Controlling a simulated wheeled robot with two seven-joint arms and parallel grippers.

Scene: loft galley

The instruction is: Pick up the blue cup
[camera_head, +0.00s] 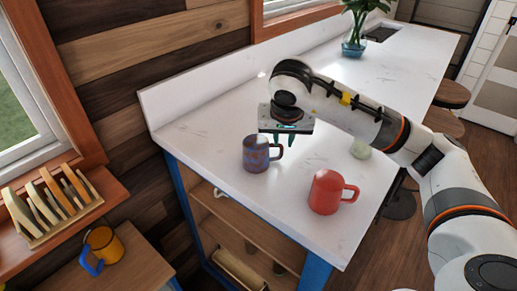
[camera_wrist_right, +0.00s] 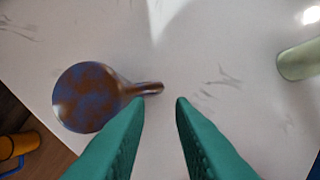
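The blue cup (camera_head: 255,156), mottled with rusty brown, stands on the white counter (camera_head: 205,135) near its left end, handle to the right. My right gripper (camera_head: 284,139) is above and just behind its handle side, green fingers pointing down. In the right wrist view the fingers (camera_wrist_right: 160,101) are apart with nothing gripped. There the cup (camera_wrist_right: 92,97) is left of them, and its handle (camera_wrist_right: 150,89) reaches toward the gap, just ahead of the fingertips. Contact with the left finger cannot be told. My left gripper is not in view.
A red mug (camera_head: 325,193) stands at the front right of the cup. A pale green object (camera_head: 361,149) stands farther right beside my arm. A yellow mug with blue handle (camera_head: 104,243) is on a lower wooden surface. A plant vase (camera_head: 354,45) stands far back.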

